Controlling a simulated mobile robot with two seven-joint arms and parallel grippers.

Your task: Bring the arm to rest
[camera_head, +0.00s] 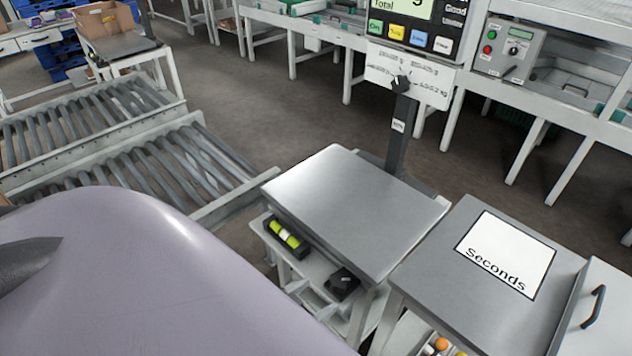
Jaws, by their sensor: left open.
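A dark grey pointed part at the left edge looks like a fingertip of my left gripper (28,262). The rest of that gripper is cut off by the picture edge. It appears in front of a large smooth lavender surface, probably part of my own body, which fills the lower left. I see nothing held at the visible tip. It is well apart from the scale and the tables. My right gripper is not in view.
A scale with a bare steel plate (352,212) stands in the middle, its display post (402,135) behind. A Seconds table (460,290) is at right. Roller conveyors (150,165) lie at left. Grey floor (270,105) is open behind; benches line the back.

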